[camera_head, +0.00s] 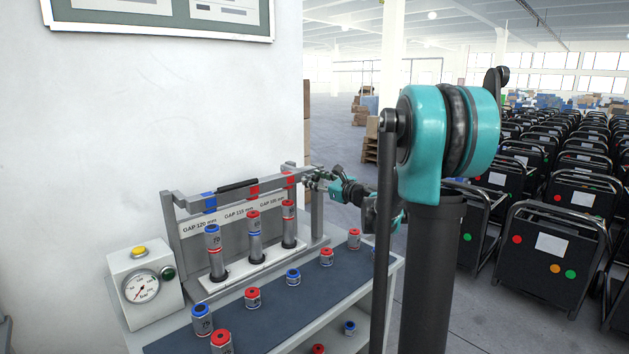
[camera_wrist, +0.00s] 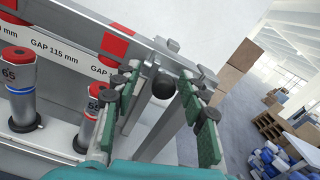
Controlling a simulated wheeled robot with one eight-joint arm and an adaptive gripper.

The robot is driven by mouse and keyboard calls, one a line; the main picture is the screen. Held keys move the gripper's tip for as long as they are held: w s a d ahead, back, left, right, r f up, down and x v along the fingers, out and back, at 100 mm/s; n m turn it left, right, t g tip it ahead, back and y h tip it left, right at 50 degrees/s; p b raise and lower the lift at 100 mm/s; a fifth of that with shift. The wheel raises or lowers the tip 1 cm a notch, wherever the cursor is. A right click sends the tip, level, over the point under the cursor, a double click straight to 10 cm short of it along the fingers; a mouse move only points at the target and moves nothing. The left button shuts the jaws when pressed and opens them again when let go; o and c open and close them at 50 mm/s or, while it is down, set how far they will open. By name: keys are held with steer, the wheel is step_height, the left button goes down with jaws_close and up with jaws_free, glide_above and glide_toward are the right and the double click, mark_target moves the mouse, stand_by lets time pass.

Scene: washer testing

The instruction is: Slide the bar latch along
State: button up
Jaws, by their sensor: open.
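The grey bar (camera_head: 220,192) runs along the top of the test frame and has a black grip (camera_head: 238,187) near its middle. At the bar's right end a round black knob (camera_wrist: 163,87) and a small grey metal piece (camera_wrist: 172,47) show in the wrist view; the knob looks like the bar latch's handle. My gripper (camera_head: 317,180) is at that right end. In the wrist view my gripper (camera_wrist: 158,76) is open, its green-padded fingers on either side of the knob. I cannot tell whether either finger touches it.
Several capped cylinders (camera_head: 214,250) stand below the bar in front of the GAP label plate (camera_wrist: 58,55). A gauge box (camera_head: 145,285) stands left. Loose capped pieces (camera_head: 293,277) sit on the dark mat (camera_head: 270,310). The white wall (camera_head: 160,120) is behind; open floor lies right of the frame.

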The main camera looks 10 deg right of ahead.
steer(key=v, duration=1.1)
steer(key=shift+s+d, duration=0.2)
steer(key=shift+s, duration=0.15)
steer(key=s+a+f+n+g+h, duration=0.2)
steer(key=s+a+f+n+g, duration=0.2)
steer(key=s+f+n, duration=0.4)
steer(key=s+a+f+n+g+h, duration=0.2)
steer(key=s+a+f+n+g, duration=0.2)
steer(key=s+f+n, duration=0.5)
steer(key=s+d+f+n+g+h, duration=0.2)
steer(key=s+d+f+n+h, duration=0.4)
steer(key=s+f, duration=0.6)
steer(key=d+n, duration=0.1)
steer(key=n, duration=0.1)
steer(key=shift+s+d+n+h, duration=0.3)
steer(key=shift+s+n, duration=0.1)
steer(key=shift+r, duration=0.1)
